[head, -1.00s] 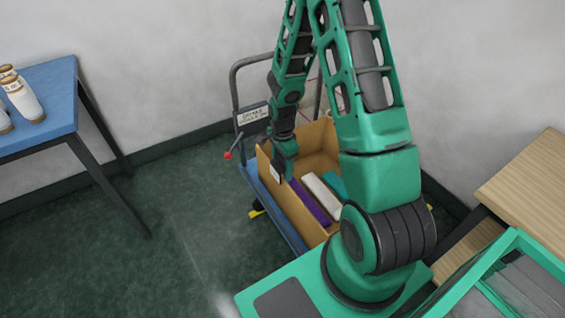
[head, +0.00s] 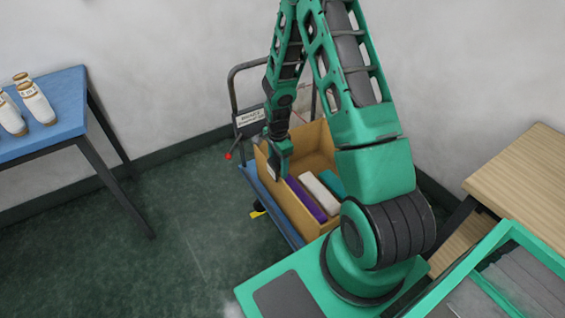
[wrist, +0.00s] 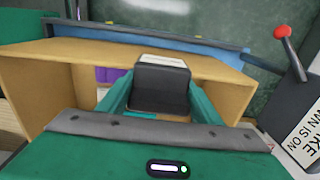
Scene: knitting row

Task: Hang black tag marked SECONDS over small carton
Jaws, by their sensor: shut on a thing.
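The cardboard carton (head: 298,210) is open at the top and sits on the trolley. Purple, white and teal bundles lie in it. My gripper (head: 279,170) is at the carton's left wall. In the wrist view my gripper (wrist: 160,100) is shut on a black tag (wrist: 162,88) with a pale strip along its top edge. No SECONDS lettering can be read on it. The carton's wall (wrist: 215,68) runs just behind the tag in that view. I cannot tell whether the tag touches the wall.
The blue trolley (head: 268,197) has a grey handle (head: 232,92) with a sign (head: 250,117) and a red knob (head: 228,156). A blue table (head: 60,95) with several white cones stands left. A wooden table (head: 530,175) stands right. The floor left of the trolley is clear.

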